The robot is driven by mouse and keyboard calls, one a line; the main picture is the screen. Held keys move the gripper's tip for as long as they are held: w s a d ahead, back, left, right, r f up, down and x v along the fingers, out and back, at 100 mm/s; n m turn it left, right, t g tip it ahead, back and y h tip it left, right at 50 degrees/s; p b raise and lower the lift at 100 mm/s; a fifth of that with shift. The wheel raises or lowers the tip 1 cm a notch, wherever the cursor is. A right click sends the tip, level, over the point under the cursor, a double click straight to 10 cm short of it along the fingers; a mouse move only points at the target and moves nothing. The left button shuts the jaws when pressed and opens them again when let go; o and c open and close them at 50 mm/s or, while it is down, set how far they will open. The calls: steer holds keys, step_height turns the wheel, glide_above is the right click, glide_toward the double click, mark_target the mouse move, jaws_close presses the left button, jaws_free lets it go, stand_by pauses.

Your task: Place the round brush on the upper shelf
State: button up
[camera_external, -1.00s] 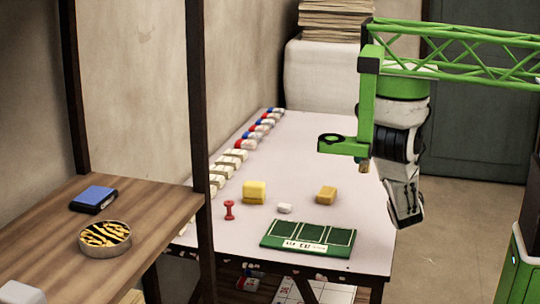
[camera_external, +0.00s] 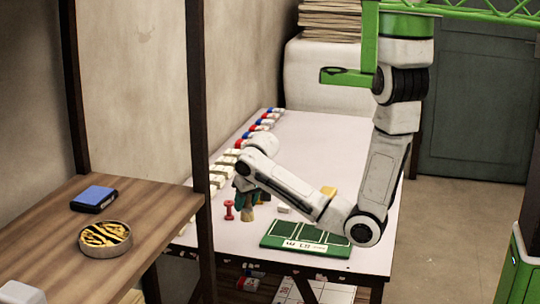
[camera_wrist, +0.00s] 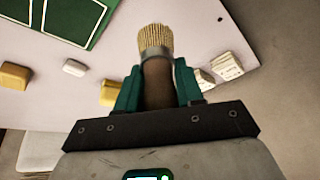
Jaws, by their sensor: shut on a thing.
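The round brush (camera_wrist: 156,42) has pale bristles, a metal band and a brown handle. In the wrist view my gripper (camera_wrist: 158,84) is shut on its handle between two green fingers, bristles pointing away from the palm. In the outside view the brush (camera_external: 249,213) hangs bristles down below my gripper (camera_external: 244,192), over the left part of the white table. I cannot tell whether its tip touches the table. A wooden shelf (camera_external: 150,215) at the left holds a blue-topped box (camera_external: 94,198) and a round tin (camera_external: 104,239) with a black and yellow pattern.
A dark post (camera_external: 200,130) stands between shelf and table. On the table (camera_external: 320,140) are a red pin (camera_external: 229,210), a green board (camera_external: 300,238), yellow and tan blocks, and a row of small pieces along the wall. The shelf's right part is clear.

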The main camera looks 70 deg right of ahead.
steer(key=s+a+r+n+y+p, duration=0.15)
steer(key=s+a+p, duration=0.25)
steer(key=a, duration=1.1)
steer(key=s+a+r+n+p, duration=0.2)
steer(key=s+a+p, duration=0.1)
steer(key=a, duration=1.3)
steer(key=a+r+n+y, duration=0.2)
steer(key=a+r+n, duration=0.35)
steer(key=a, duration=0.35)
steer(key=a+r+n+y, duration=0.2)
steer(key=a+r+n, duration=0.3)
steer(key=a+r, duration=0.3)
steer(key=d+r+n+g+y, duration=0.3)
steer(key=r+n, duration=0.5)
steer(key=r, duration=1.2)
steer(key=shift+t+h, duration=0.5)
steer(key=shift+h, duration=0.05)
steer(key=w+a+f, duration=0.1)
steer(key=w+f, duration=0.3)
steer(key=w+a+f, duration=0.1)
steer(key=w+f, duration=0.3)
steer(key=w+a+f+b, duration=0.1)
steer(key=w+f, duration=0.3)
steer(key=shift+w+a+f, duration=0.15)
steer(key=shift+w+a, duration=0.1)
steer(key=shift+a, duration=0.15)
steer(key=shift+f, duration=0.4)
